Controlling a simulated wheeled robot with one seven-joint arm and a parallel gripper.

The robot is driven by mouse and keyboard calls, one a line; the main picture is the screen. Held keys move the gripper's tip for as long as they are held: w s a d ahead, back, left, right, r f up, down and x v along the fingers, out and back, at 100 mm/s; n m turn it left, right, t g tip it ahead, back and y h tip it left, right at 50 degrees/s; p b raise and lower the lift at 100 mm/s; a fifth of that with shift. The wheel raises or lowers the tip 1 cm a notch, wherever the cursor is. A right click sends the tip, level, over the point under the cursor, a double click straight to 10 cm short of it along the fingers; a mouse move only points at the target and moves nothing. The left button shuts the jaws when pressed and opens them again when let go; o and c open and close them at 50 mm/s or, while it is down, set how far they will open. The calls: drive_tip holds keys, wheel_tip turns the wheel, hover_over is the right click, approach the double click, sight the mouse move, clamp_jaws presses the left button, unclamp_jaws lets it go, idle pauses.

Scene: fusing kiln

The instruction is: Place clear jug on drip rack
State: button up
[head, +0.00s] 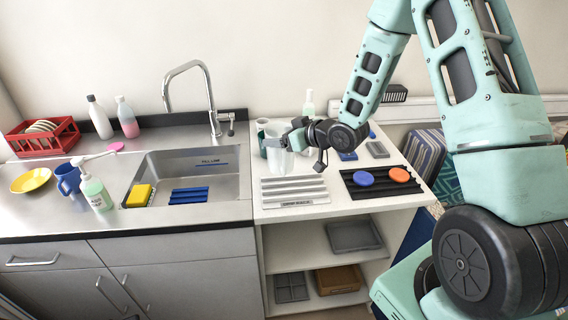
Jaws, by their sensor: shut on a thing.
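The clear jug (280,163) is a pale, see-through vessel above the back edge of a white ribbed rack. My gripper (285,141) is shut on its upper part, reaching in from the right. The jug looks upright. Whether its base touches anything is hard to tell. The white ribbed rack (293,191), with a small label on its front, looks like the drip rack, but I cannot read the label. Its visible slats are bare.
A black ribbed rack (381,187) on the right holds a blue disc (363,178) and an orange disc (399,174). A green-grey vessel (262,136) and a clear bottle (308,104) stand behind the jug. The sink (228,188) lies left.

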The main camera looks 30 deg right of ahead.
sight(290, 158)
drive_tip(key=shift+f+p, duration=0.9)
drive_tip(key=shift+f, duration=2.7)
drive_tip(key=shift+f, duration=0.2)
drive_tip(key=o, duration=1.3)
drive_tip(key=shift+r, duration=0.1)
